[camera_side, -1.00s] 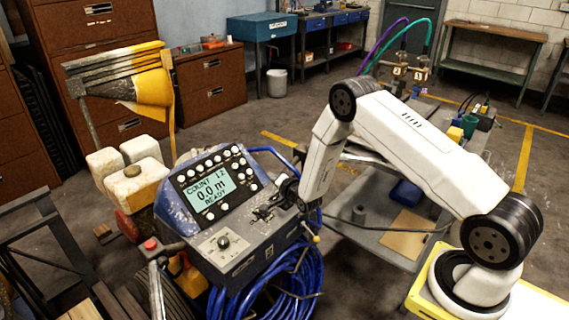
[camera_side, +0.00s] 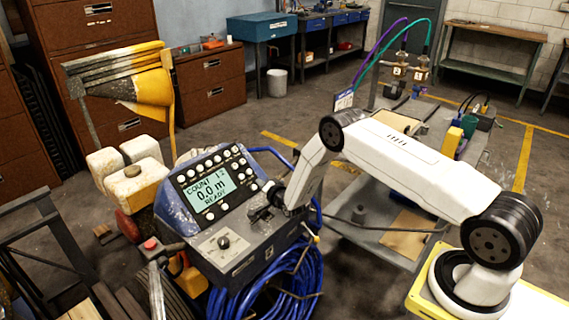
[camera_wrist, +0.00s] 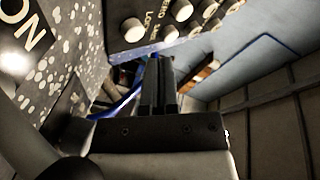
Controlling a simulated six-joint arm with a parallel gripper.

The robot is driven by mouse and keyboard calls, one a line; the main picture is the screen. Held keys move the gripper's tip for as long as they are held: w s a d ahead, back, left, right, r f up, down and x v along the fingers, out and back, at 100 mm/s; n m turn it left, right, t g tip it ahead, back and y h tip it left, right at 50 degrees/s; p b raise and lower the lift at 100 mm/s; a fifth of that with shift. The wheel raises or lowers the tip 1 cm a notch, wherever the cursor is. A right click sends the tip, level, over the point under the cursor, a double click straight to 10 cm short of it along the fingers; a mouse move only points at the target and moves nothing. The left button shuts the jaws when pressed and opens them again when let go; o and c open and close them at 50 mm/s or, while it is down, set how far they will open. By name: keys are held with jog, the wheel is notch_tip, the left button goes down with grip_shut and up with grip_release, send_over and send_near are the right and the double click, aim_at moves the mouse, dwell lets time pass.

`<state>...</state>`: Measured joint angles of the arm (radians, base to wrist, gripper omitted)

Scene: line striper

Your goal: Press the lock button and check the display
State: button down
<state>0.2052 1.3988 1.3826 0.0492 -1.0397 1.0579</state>
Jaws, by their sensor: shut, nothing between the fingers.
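The line striper's control box (camera_side: 183,210) has a panel with a lit display (camera_side: 209,189) reading "COUNT", "0.0 m" and "READY"; a figure after COUNT is unclear. Round white buttons (camera_side: 222,153) run along the top and right of the display, with 2 below it. In the wrist view, a white button (camera_wrist: 132,30) stands beside a label starting "LO", near a "ZERO" label. My gripper (camera_side: 256,214) is at the lower right of the panel, beside the buttons. In the wrist view its dark fingers (camera_wrist: 158,62) are shut and empty, below the buttons. Contact with any button cannot be told.
A knob (camera_side: 223,242) sits on the box's lower face and a red button (camera_side: 150,244) at its left. A coiled blue hose (camera_side: 280,285) hangs below. A grey cart (camera_side: 375,255) stands behind my arm.

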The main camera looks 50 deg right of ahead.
aim_at(254, 188)
jog(key=shift+w+f, duration=0.45)
jog(key=shift+f, duration=0.05)
jog(key=shift+w+f, duration=0.2)
jog(key=shift+w, duration=0.05)
dwell(1.8)
jog(key=shift+a+f, duration=0.25)
jog(key=shift+f, duration=0.25)
dwell(0.5)
jog(key=shift+w+f, duration=0.35)
jog(key=shift+f, duration=0.05)
dwell(1.3)
jog(key=shift+s, duration=0.2)
jog(key=shift+s+a+f, duration=0.1)
jog(key=shift+s, duration=0.4)
jog(key=shift+s+a+f, duration=0.1)
jog(key=shift+s, duration=0.4)
jog(key=shift+s+d+r, duration=0.15)
jog(key=shift+s+r, duration=0.65)
jog(key=shift+r, duration=0.25)
jog(key=shift+s+d+r, duration=0.1)
jog(key=shift+s+r, duration=0.7)
jog(key=shift+r, duration=0.25)
